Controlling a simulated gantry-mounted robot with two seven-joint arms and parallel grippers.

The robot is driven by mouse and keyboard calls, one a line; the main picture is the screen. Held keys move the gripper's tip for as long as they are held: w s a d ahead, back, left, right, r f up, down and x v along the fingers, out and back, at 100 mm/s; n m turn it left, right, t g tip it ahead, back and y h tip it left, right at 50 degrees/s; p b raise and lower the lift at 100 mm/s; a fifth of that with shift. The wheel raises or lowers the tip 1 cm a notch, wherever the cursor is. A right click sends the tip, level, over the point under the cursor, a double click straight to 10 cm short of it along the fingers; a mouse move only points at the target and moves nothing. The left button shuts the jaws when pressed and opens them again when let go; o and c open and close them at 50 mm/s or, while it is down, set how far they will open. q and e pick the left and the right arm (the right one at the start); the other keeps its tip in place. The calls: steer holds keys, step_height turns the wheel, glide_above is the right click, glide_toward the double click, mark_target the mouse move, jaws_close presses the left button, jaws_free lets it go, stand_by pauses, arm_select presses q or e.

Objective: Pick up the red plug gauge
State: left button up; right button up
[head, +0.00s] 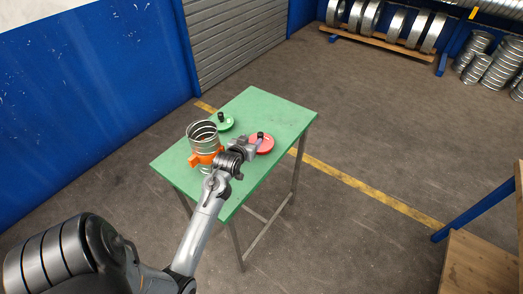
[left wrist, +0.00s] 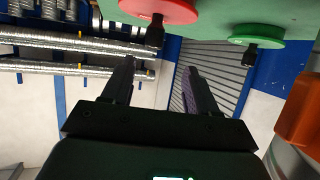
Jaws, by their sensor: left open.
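The red plug gauge (head: 266,147) is a red disc with an upright black handle. It lies on the green table (head: 262,108), right of the middle. My left gripper (head: 250,143) is beside it on its left, partly covering the disc's near left edge in the head view. In the left wrist view the picture is upside down. There the red plug gauge (left wrist: 160,9) is at the top, its black handle ahead of the gap between my open, empty left fingers (left wrist: 158,75). Contact is not visible. My right gripper is not in view.
A green plug gauge (head: 225,123) with a black handle lies farther back on the table. The table's right side is clear. A wooden surface (head: 480,265) is at the lower right.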

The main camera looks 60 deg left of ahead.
mark_target(260, 133)
arm_select(q)
steer(key=x, duration=0.4)
steer(key=shift+w+d, duration=0.15)
steer(key=shift+w, duration=0.25)
steer(key=shift+b+x, duration=0.45)
steer(key=shift+x, duration=2.8)
steer(key=shift+d, duration=0.1)
steer(key=shift+c, duration=0.4)
jaws_close()
steer(key=shift+r, duration=0.1)
